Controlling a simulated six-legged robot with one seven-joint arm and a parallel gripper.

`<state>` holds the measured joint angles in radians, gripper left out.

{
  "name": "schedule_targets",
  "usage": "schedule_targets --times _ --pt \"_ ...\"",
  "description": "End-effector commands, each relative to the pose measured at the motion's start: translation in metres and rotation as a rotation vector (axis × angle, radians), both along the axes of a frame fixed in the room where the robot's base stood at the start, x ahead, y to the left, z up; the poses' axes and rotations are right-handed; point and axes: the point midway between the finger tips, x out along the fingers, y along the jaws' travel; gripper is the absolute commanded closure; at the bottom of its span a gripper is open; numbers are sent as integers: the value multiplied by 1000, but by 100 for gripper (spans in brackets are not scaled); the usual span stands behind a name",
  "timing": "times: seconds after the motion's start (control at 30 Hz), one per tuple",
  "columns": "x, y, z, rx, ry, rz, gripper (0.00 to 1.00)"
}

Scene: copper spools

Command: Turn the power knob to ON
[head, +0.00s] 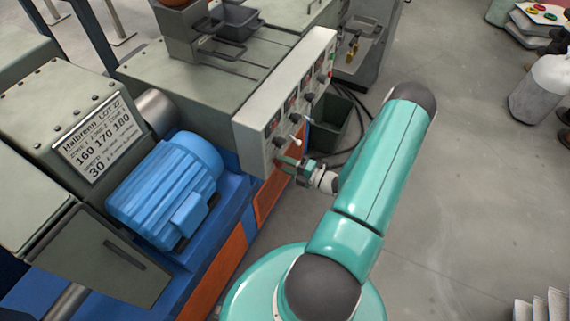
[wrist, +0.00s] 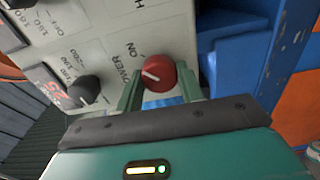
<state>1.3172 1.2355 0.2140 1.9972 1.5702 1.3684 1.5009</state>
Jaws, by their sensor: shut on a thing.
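The red power knob (wrist: 158,73) sits on the light grey control panel (wrist: 95,25) in the wrist view, beside the printed words POWER and ON. A short white mark on the knob points to the left side of the picture. My gripper (wrist: 160,80) has its two green fingers on either side of the knob and is shut on it. In the head view my gripper (head: 291,164) reaches the near lower end of the control panel (head: 250,140). The knob cannot be made out there.
A black knob (wrist: 84,90) and a red digital display (wrist: 48,86) are close to the left. A blue motor (head: 165,190) stands left of the panel. A dark green bin (head: 333,125) is behind my arm.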

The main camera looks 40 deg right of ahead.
Motion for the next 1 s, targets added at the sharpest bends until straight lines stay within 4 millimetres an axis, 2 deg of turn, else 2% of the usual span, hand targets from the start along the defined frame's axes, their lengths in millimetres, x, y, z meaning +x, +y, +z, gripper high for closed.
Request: schedule_targets --times 0.33,0.37,0.47,0.8,1.0 --pt "-2 0 -1 5 5 0 85" --pt "-2 0 -1 5 5 0 60" --pt "-2 0 -1 5 4 0 41" --pt "-3 -1 0 2 2 -1 41" --pt "-26 -10 0 3 2 -3 41"
